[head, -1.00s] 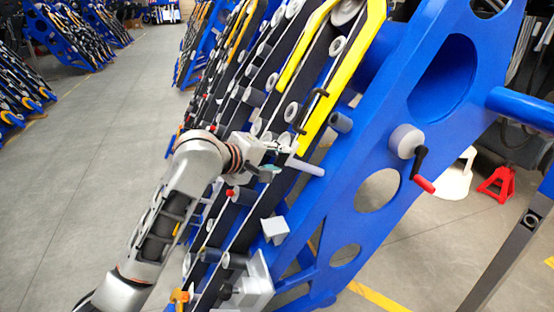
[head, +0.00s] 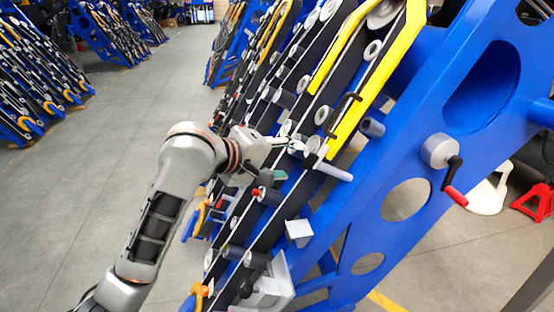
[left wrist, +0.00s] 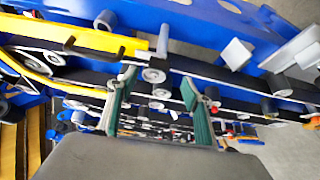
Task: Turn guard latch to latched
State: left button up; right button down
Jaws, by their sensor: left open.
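The yellow guard (head: 372,88) runs along the sloping blue chassis, with a black handle (head: 345,108) on it. A pale grey bar (head: 333,171) sticks out by the guard's lower end. I cannot tell for certain which part is the guard latch, or its position. My left gripper (head: 292,143) is just left of the guard's lower end, over the rollers and belts, open. The left wrist view shows its two green-padded fingers (left wrist: 156,100) apart with nothing held between them. The guard (left wrist: 75,35) and black handle (left wrist: 92,48) lie beyond the fingers there. My right gripper is out of view.
A crank with a red grip (head: 454,194) sticks out of the blue plate at right. A grey block (head: 299,232) and several rollers stand below my gripper. A red stand (head: 534,202) is at far right. The floor (head: 90,200) at left is clear.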

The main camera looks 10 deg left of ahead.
pick_arm(q)
jog(key=v, duration=0.3)
jog(key=shift+s+a+r, duration=0.2)
jog(key=shift+s+a, duration=0.05)
jog(key=shift+s, duration=0.05)
jog(key=s+a+f+m+y, duration=0.1)
jog(key=s+a+f+m, duration=0.15)
jog(key=f, duration=1.15)
jog(key=s+a+f+m+y, duration=0.15)
jog(key=a+f, duration=0.25)
jog(key=f, duration=1.1)
jog(key=s+a+f+m+y, duration=0.1)
jog(key=s+a+f+m, duration=0.2)
jog(key=s+f, duration=0.7)
jog(key=s+a+f+m+y, duration=0.2)
jog(key=s+a+f+m, duration=0.2)
jog(key=s+f, duration=0.6)
jog(key=shift+s+a+f, duration=0.15)
jog(key=shift+s+a, duration=0.9)
jog(key=shift+s, duration=0.2)
